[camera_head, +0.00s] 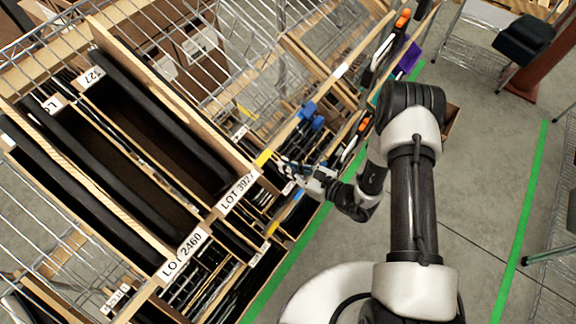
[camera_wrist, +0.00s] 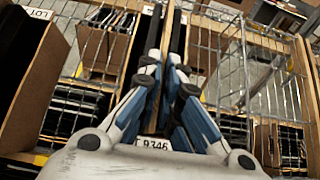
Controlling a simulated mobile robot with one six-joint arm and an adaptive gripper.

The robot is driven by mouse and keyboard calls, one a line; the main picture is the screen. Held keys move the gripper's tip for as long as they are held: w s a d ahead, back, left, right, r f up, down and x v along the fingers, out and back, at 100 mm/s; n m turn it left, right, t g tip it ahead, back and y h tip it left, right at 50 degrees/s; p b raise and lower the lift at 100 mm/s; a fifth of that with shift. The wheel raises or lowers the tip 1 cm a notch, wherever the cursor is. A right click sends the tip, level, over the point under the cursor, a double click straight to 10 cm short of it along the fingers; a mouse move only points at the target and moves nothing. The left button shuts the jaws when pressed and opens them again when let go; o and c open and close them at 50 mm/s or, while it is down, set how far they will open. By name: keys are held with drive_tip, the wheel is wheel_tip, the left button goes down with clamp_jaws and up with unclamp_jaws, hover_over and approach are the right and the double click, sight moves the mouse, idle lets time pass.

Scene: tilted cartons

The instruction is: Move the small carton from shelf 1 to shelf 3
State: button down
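My gripper (camera_head: 282,163) is at the front edge of the shelf rack in the head view, beside the LOT 392 label. In the wrist view its two dark fingers (camera_wrist: 168,35) point up the picture, close together with a narrow gap. A thin brown strip shows in that gap; I cannot tell whether the fingers touch it. Brown cartons (camera_wrist: 104,50) stand left of the fingers, and another carton (camera_wrist: 208,45) is to their right. A brown carton (camera_head: 452,117) shows partly behind my arm. I cannot tell which is the small carton or which shelf is which.
The tilted shelves hold large open cartons with dark contents (camera_head: 150,130). Clear floor (camera_head: 480,200) with green tape lines is right of my arm.

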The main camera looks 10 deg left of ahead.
idle(0.4)
drive_tip(key=c, duration=1.7)
unclamp_jaws()
drive_tip(key=shift+f, duration=0.15)
drive_tip(key=v, duration=1.2)
